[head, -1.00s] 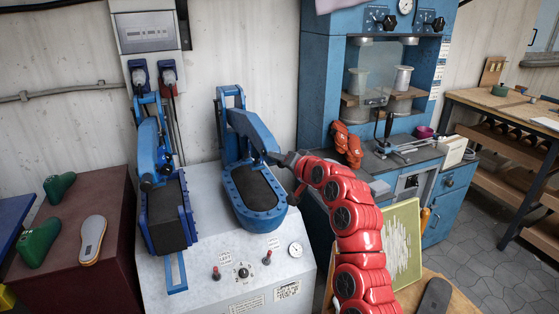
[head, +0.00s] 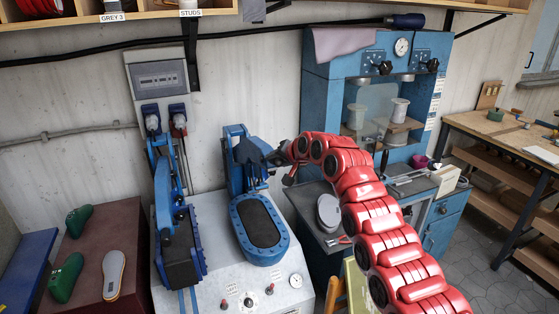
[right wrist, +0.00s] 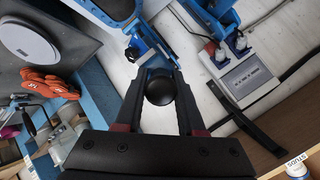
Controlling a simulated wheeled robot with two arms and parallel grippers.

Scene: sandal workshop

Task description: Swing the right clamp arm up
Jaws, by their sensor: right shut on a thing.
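The right clamp arm (head: 236,150) is blue and stands raised at the back of the right clamp station. The oval base (head: 240,222) below it, with a blue rim and a dark pad, is uncovered. My right gripper (head: 270,160) is at the arm's free end. In the right wrist view its two dark fingers are shut on a round black knob (right wrist: 160,87) of the clamp arm. Part of the arm (right wrist: 150,45) shows beyond the knob. My left gripper is not in view.
The left clamp station (head: 180,250) stands close on the left. A blue press (head: 330,110) and a dark bench (head: 315,235) with a round grey disc (head: 328,212) are to the right. Green shoe forms (head: 64,278) lie on a maroon box (head: 108,235).

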